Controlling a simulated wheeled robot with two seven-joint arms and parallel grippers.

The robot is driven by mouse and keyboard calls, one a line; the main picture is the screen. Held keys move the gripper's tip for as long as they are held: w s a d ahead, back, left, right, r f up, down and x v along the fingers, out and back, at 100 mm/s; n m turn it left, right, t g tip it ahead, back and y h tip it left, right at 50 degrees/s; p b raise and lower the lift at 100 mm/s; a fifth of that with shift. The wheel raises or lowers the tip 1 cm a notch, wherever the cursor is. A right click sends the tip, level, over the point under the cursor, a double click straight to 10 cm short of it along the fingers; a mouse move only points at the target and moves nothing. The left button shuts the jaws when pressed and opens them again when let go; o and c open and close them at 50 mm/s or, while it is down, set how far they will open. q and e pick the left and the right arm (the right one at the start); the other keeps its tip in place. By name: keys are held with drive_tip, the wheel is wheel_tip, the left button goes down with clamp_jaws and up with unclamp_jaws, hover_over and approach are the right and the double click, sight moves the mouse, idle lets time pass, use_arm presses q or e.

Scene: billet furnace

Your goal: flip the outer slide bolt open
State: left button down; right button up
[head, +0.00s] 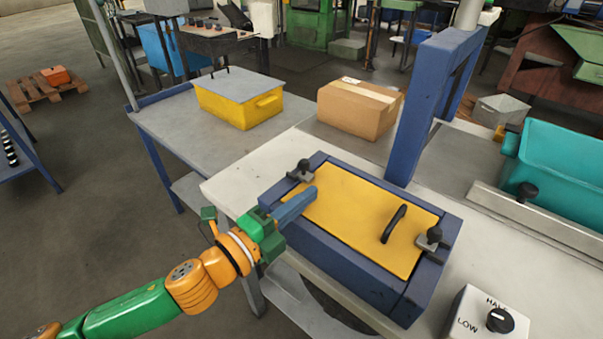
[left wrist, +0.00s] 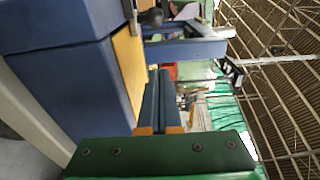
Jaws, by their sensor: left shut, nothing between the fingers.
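A dark blue box (head: 350,257) with a yellow lid (head: 350,214) stands on the pale bench. A slide bolt with a black knob (head: 304,166) sits at the lid's far left end. Another slide bolt with a black knob (head: 434,235) sits at the right end; I cannot tell which is the outer one. My left gripper (head: 312,191) is shut and empty, its blue fingers over the left end of the lid, close to the left bolt. In the left wrist view the shut fingers (left wrist: 160,98) lie beside the yellow lid (left wrist: 129,60), and a black knob (left wrist: 153,16) shows beyond them.
A black handle (head: 393,224) stands up from the lid. A blue post (head: 425,105) rises behind the box. A cardboard box (head: 357,110) and yellow bin (head: 238,105) stand behind. A dial box (head: 485,318) is at front right, a teal bin (head: 565,175) at right.

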sight(301, 178)
use_arm(q)
drive_tip(key=w, duration=0.1)
drive_tip(key=w+d, duration=0.1)
drive_tip(key=w, duration=0.1)
drive_tip(key=shift+d+r, duration=0.1)
drive_tip(key=shift+d, duration=0.05)
drive_tip(key=shift+w+a+p, duration=0.35)
drive_tip(key=shift+w+a, duration=0.4)
drive_tip(key=shift+w, duration=0.15)
drive_tip(key=shift+w+a, duration=0.25)
